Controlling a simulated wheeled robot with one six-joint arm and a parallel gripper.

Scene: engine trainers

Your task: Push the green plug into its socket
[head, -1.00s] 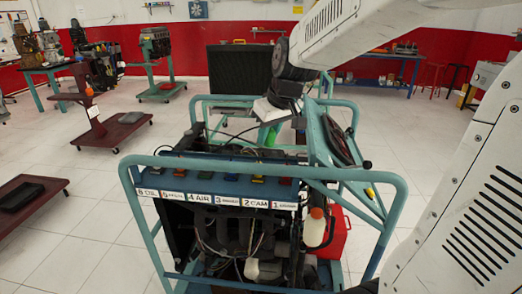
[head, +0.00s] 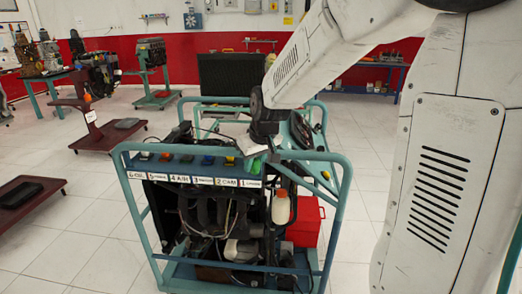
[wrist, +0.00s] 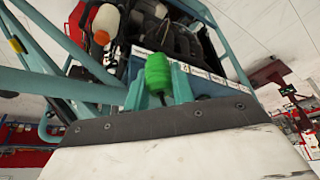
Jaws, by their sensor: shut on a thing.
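The green plug (wrist: 157,72) is a ribbed bright-green piece in the wrist view. It sits between the two teal fingers of my gripper (wrist: 159,90), which are shut on it. In the head view my gripper (head: 254,164) is at the right end of the labelled panel, near label 1; the plug cannot be told apart from the fingers there. I cannot make out the green plug's socket opening.
The teal tube frame (head: 335,215) surrounds the engine trainer, with bars close to my gripper. Maroon stands (head: 100,135) are at the left.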

